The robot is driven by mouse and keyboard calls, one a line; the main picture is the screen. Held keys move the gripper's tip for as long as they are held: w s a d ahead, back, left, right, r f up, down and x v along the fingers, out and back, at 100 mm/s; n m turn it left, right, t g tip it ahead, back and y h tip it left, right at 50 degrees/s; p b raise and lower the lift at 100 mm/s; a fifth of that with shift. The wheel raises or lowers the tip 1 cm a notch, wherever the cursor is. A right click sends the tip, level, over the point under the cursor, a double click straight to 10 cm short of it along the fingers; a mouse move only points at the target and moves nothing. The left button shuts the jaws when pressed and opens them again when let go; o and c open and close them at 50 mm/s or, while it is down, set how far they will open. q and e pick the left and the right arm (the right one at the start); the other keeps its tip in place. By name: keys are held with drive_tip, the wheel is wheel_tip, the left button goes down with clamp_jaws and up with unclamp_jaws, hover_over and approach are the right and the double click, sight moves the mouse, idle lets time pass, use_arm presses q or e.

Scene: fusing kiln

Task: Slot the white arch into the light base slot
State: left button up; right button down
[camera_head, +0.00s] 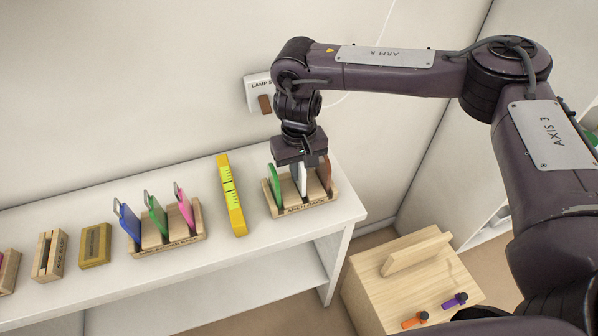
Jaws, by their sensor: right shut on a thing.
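The white arch (302,184) stands upright in the middle of the wooden arch rack (291,209), between a green piece (275,187) and a brown piece (325,172). My right gripper (300,168) points down over the rack and is shut on the white arch; the gripper hides the arch's upper part. A light wooden block with a slot in its top (47,257) stands at the left of the shelf and looks like the light base; its label is too small to read surely. My left gripper is out of view.
A second wooden rack (170,243) holds blue, green and pink pieces. A wooden box (385,305) with orange and purple items stands lower right. The shelf's front strip is clear.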

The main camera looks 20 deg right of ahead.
drive_tip(key=shift+f, duration=0.4)
drive_tip(key=shift+f+p, duration=0.3)
drive_tip(key=shift+f, duration=0.05)
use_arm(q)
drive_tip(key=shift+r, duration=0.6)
use_arm(e)
drive_tip(key=shift+f, duration=0.1)
drive_tip(key=shift+f, duration=0.1)
drive_tip(key=c, duration=1.5)
unclamp_jaws()
drive_tip(key=shift+f, duration=0.1)
